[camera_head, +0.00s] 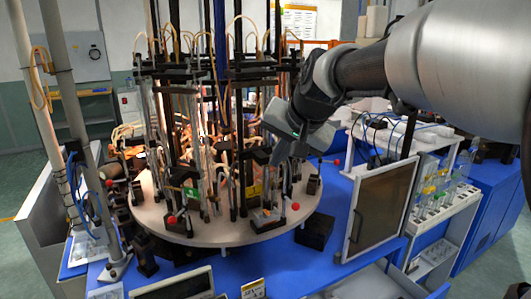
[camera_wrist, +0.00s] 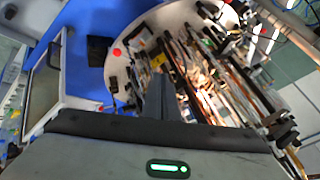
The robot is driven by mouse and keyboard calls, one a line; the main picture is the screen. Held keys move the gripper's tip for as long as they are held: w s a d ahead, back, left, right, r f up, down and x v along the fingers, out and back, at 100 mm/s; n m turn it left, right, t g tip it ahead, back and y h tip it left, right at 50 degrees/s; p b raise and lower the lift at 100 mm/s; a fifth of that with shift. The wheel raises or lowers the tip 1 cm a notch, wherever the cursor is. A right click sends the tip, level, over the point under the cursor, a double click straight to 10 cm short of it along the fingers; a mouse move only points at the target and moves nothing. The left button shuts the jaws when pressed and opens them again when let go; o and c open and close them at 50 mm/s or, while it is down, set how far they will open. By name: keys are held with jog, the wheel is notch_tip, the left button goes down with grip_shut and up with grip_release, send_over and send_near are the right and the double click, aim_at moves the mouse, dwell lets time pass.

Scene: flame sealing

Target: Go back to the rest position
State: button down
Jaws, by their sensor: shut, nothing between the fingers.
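My gripper (camera_head: 283,152) is at the front right of the round turntable (camera_head: 240,233), in front of its upright rods and above its rim. In the wrist view my gripper (camera_wrist: 163,88) points toward the turntable (camera_wrist: 118,65), with its fingers together and nothing between them. The arm reaches in from the upper right of the head view. I cannot tell whether the fingers touch any rod behind them.
Tall black rods and tubes (camera_head: 168,110) crowd the turntable. A brown-panelled box (camera_head: 378,212) stands at right on the blue table (camera_head: 320,265), beside a white rack (camera_head: 440,200). A black block (camera_head: 315,230) sits by the rim. The blue front area has some free room.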

jog(key=s+d+f+n+g+h+p, duration=0.1)
jog(key=s+d, duration=0.4)
jog(key=s, duration=0.8)
jog(key=s+d+f+n+h+p, duration=0.1)
jog(key=s+d+p, duration=0.4)
jog(key=s, duration=0.8)
jog(key=shift+s+n+g+h+p, duration=0.15)
jog(key=shift+n+g+h+p, duration=0.3)
jog(key=shift+n, duration=0.55)
jog(key=shift+f, duration=0.1)
